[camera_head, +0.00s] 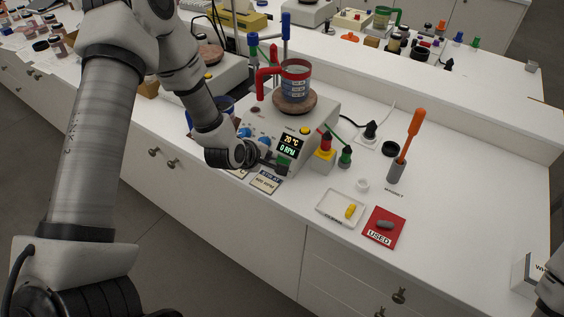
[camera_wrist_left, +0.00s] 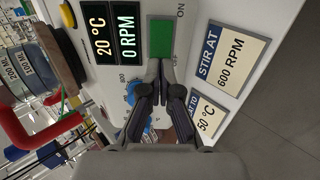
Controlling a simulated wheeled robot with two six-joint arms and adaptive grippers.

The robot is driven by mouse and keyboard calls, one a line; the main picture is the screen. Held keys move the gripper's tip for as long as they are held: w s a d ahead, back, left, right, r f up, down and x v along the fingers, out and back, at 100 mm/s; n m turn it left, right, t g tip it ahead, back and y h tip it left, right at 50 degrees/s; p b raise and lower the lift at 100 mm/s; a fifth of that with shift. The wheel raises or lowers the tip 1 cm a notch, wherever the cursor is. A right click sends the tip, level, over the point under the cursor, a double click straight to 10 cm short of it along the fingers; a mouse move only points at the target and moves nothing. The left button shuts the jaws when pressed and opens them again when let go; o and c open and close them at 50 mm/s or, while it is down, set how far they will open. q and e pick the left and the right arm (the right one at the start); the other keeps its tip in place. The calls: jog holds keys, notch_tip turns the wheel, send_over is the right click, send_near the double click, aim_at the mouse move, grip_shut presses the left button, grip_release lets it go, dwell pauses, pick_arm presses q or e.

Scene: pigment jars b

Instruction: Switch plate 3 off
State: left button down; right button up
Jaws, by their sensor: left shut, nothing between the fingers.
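A white stirring hot plate (camera_head: 262,122) stands on the bench, with a red-handled beaker (camera_head: 296,78) on its round top. Its display (camera_head: 289,144) reads 20 °C and 0 RPM; the display also shows in the left wrist view (camera_wrist_left: 114,38). A green rocker switch (camera_wrist_left: 160,38) lies beside the display, between ON and partly covered OFF lettering. I cannot see a plate number. My left gripper (camera_head: 278,165) is shut and empty at the front panel. In the left wrist view its fingertips (camera_wrist_left: 160,64) are at the switch's OFF end; contact cannot be told.
A blue knob (camera_wrist_left: 139,92) is beside the fingers. Cards (camera_head: 266,182) lie before the plate. To the right are a yellow block (camera_head: 324,160), a white tray (camera_head: 335,211), a red mat (camera_head: 398,234) and an orange-handled tool (camera_head: 412,130).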

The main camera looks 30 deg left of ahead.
pick_arm(q)
jog(key=shift+w+d+f+b, duration=0.15)
jog(key=shift+w+f+b, duration=0.1)
jog(key=shift+w+b, duration=0.1)
jog(key=shift+s+r+p, duration=0.25)
jog(key=shift+r+p, duration=0.1)
jog(key=shift+p, duration=0.05)
jog(key=p+v, duration=0.2)
jog(key=v, duration=0.1)
jog(key=shift+s+r, duration=0.15)
jog(key=shift+s, duration=0.05)
jog(key=v, duration=0.7)
jog(key=shift+s, duration=0.15)
